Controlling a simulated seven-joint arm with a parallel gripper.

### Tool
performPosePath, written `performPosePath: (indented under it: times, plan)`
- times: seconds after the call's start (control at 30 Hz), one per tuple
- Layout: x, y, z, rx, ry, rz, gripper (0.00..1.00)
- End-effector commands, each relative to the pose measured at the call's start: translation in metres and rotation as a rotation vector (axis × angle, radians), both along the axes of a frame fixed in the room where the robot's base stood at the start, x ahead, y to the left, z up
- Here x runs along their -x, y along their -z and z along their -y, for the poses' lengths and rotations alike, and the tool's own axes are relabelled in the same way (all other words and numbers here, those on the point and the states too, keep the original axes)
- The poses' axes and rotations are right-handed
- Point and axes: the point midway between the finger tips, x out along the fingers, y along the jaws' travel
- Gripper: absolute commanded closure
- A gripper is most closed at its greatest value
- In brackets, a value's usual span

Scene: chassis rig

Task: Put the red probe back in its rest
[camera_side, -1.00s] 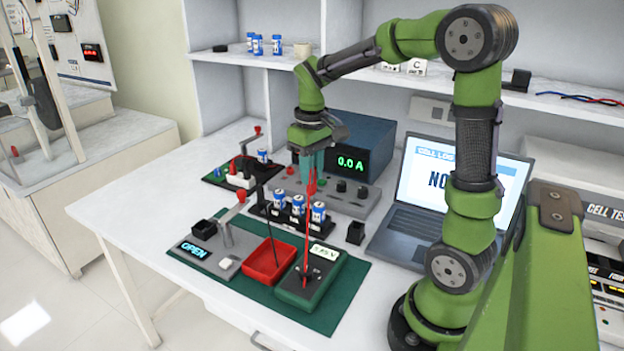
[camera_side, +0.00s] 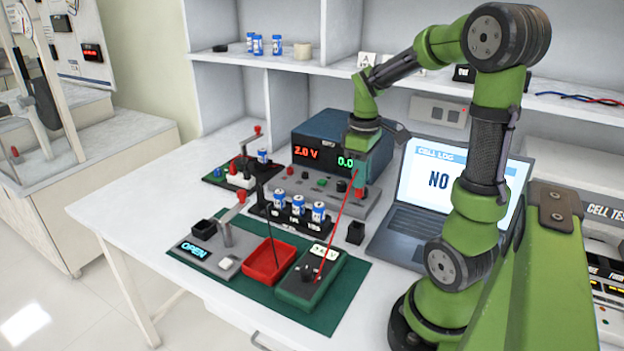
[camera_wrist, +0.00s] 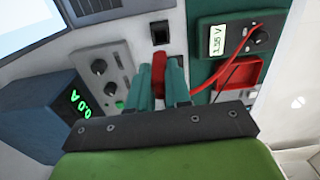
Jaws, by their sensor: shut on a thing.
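My gripper (camera_side: 360,180) is shut on the red probe (camera_wrist: 159,70), high above the bench in front of the power supply. In the wrist view the probe's red body sits between the teal fingers (camera_wrist: 160,88); its tip is hidden. A red lead (camera_side: 338,225) runs from it to the green meter (camera_side: 296,291), which reads 1.55 V in the wrist view (camera_wrist: 217,41).
A rack (camera_side: 287,223) with three blue cells stands left of the block. A red tray (camera_side: 262,277) lies beside the meter on a green mat (camera_side: 335,310). The power supply (camera_side: 320,145) is behind; the laptop (camera_side: 412,222) is close on the right.

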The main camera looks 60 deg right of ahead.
Motion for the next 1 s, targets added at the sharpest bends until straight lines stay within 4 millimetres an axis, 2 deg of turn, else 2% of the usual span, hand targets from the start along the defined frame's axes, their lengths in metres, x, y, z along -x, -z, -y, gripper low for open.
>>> performPosePath:
  times: [0.6, 1.0]
  plan:
    - [0.000, 0.051, 0.000, -0.002, 0.002, -0.002, 1.00]
    - [0.000, 0.058, 0.000, 0.000, 0.002, 0.000, 1.00]
